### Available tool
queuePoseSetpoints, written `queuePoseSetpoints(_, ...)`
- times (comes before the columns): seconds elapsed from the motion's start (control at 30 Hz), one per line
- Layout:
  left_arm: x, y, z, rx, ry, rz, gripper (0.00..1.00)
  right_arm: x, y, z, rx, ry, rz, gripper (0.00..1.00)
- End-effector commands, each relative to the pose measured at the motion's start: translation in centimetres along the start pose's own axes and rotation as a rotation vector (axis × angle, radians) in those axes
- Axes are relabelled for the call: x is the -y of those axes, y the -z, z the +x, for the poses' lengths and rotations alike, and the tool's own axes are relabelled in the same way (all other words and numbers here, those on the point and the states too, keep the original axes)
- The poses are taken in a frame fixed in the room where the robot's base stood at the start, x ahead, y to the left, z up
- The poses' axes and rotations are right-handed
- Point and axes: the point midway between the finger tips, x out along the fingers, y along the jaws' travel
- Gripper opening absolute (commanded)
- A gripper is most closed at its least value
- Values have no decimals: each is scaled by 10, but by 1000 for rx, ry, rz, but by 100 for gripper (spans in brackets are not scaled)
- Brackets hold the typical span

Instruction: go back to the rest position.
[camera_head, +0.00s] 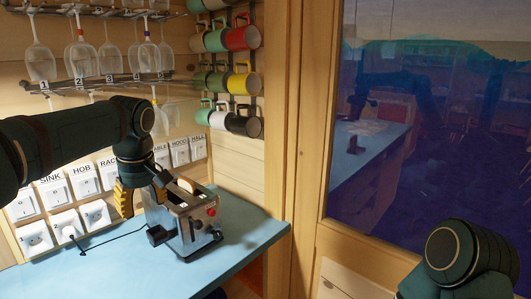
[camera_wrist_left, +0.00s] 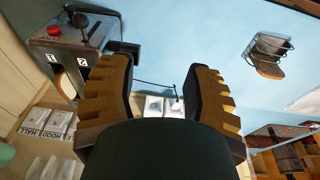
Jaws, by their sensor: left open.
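My left gripper (camera_head: 138,196) hangs over the blue counter, just left of the toaster. Its yellow-brown ridged fingers are apart, with nothing between them in the left wrist view (camera_wrist_left: 160,88). The silver toaster (camera_head: 196,222) stands on the counter with a slice of bread (camera_head: 187,185) showing at its top. In the left wrist view the toaster (camera_wrist_left: 88,38) is at the upper left, beside one finger; I cannot tell whether they touch. Part of my right arm shows at the lower right of the head view; its gripper is out of view.
The counter (camera_head: 248,222) is clear right of the toaster. Labelled switches and sockets (camera_head: 84,185) line the wall behind my left arm, with a black cord below. Wine glasses (camera_head: 112,58) hang above, and several mugs (camera_head: 243,83) hang beside them. A window (camera_head: 430,110) is at right.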

Motion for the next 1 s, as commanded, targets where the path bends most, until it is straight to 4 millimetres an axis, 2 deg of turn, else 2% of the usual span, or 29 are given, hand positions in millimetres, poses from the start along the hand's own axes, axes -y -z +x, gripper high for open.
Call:
queuePoseSetpoints(0.03, -10, -6, 24, 18, -1, 44, 50, 0, 0, 0, 1, 0, 0, 0)
queuePoseSetpoints(0.17, -33, -26, 88, 60, -46, 174, 50, 0, 0, 0, -1, 0, 0, 0)
queuePoseSetpoints(0.27, -47, -49, 141, 99, -89, 271, 50, 0, 0, 0, -1, 0, 0, 0)
queuePoseSetpoints(0.37, -55, -81, 198, 144, -142, 366, 50, 0, 0, 0, -1, 0, 0, 0)
queuePoseSetpoints(0.4, -56, -96, 222, 162, -165, 402, 50, 0, 0, 0, 0, 0, 0, 0)
queuePoseSetpoints(0.47, -55, -120, 256, 187, -203, 450, 50, 0, 0, 0, 0, 0, 0, 0)
queuePoseSetpoints(0.5, -52, -137, 278, 203, -227, 480, 50, 0, 0, 0, 0, 0, 0, 0)
queuePoseSetpoints(0.6, -40, -183, 327, 235, -290, 538, 50, 0, 0, 0, 0, 0, 0, 0)
queuePoseSetpoints(0.7, -18, -229, 366, 253, -342, 582, 50, 0, 0, 0, 0, 0, 0, 0)
queuePoseSetpoints(0.8, 7, -271, 391, 255, -379, 613, 50, 0, 0, 0, 0, 0, 0, 0)
queuePoseSetpoints(0.9, 30, -302, 405, 247, -399, 636, 50, 0, 0, 0, 0, 0, 0, 0)
queuePoseSetpoints(1.0, 48, -322, 412, 235, -406, 653, 50, 0, 0, 0, 0, 0, 0, 0)
